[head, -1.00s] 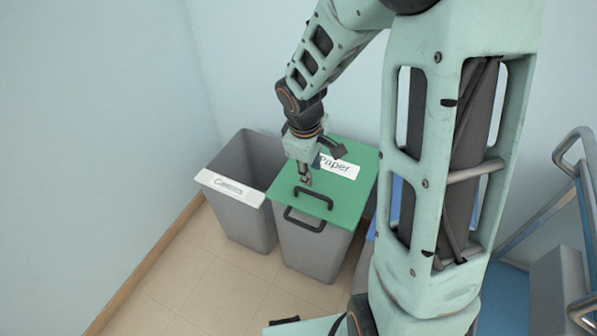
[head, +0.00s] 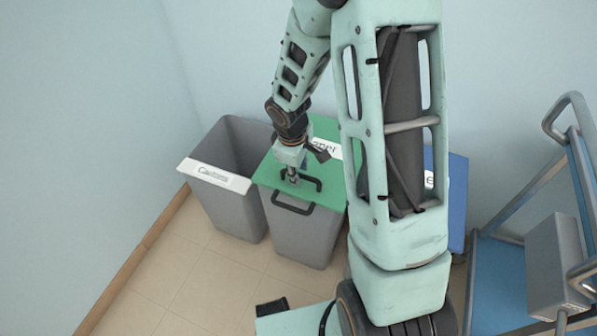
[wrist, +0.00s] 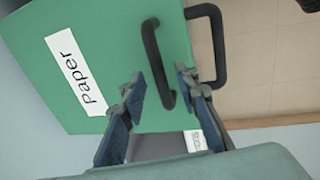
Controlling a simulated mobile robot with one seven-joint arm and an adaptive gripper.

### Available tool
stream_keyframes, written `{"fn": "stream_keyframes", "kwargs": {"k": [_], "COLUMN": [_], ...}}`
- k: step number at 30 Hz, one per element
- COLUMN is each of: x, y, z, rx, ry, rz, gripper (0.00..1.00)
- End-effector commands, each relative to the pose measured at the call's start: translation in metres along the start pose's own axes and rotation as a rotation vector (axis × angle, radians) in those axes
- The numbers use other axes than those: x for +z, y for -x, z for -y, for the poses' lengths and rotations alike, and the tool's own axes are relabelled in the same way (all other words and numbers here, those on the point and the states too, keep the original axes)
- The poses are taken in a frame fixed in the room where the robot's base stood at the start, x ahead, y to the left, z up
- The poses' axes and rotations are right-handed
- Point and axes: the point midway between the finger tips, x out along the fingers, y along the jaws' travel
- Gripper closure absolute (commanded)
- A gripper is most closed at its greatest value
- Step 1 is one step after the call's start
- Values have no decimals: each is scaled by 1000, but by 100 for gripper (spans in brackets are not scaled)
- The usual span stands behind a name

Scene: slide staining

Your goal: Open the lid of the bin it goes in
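A grey bin (head: 300,235) with a flat green lid (head: 270,174) stands against the wall. The lid is shut and carries a white "Paper" label (wrist: 74,75). A black lid handle (head: 315,183) is on the lid, and it shows in the wrist view (wrist: 152,55). My gripper (head: 293,180) points down at this handle. In the wrist view my gripper (wrist: 161,82) is open, with a finger on each side of the handle's near end. I cannot tell whether the fingers touch it. A second black handle (head: 288,205) is on the bin's front.
A blue-lidded bin (head: 457,190) is on the right, partly hidden by my arm. A blue cart with metal rails (head: 500,280) stands farther right. Tiled floor (head: 180,270) is clear in front.

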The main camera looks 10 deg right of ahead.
Motion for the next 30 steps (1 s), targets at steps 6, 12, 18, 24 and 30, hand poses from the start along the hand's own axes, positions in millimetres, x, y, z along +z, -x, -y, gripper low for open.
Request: {"fn": "stream_keyframes", "kwargs": {"k": [6,12,18,24,30], "x": [0,0,0,0,0], "y": [0,0,0,1,7], "z": [0,0,0,0,-2], "rx": [0,0,0,-1,-12], "ry": [0,0,0,0,-1], "rz": [0,0,0,0,0], "gripper": [76,98,100,100,100]}}
